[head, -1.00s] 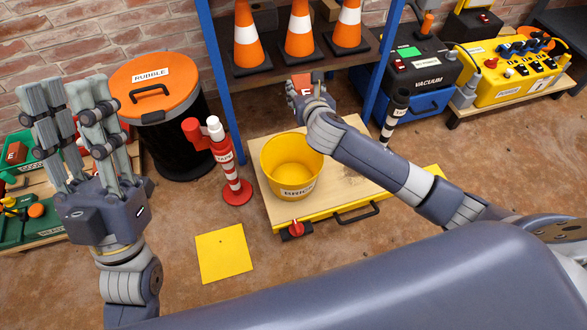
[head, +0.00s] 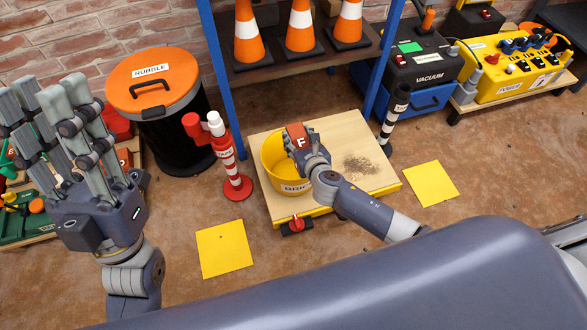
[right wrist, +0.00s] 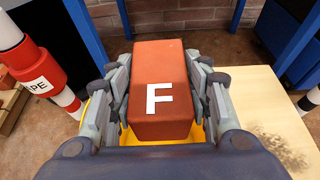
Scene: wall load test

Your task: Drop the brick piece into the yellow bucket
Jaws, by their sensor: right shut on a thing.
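In the right wrist view the brick (right wrist: 160,90) sits between the fingers of the right gripper (right wrist: 160,85), and slivers of yellow bucket show below. The bucket stands on a wooden-topped platform (head: 385,182); the hand hides its right part. My left gripper (head: 75,130) is open and empty at the far left, away from the bucket.
A red and white tape post (head: 229,165) stands left of the platform, beside a black bin with an orange lid (head: 155,82). A black and white post (head: 393,118) is behind right. A shelf with cones (head: 300,30) stands at the back. Yellow floor squares (head: 225,249) lie either side.

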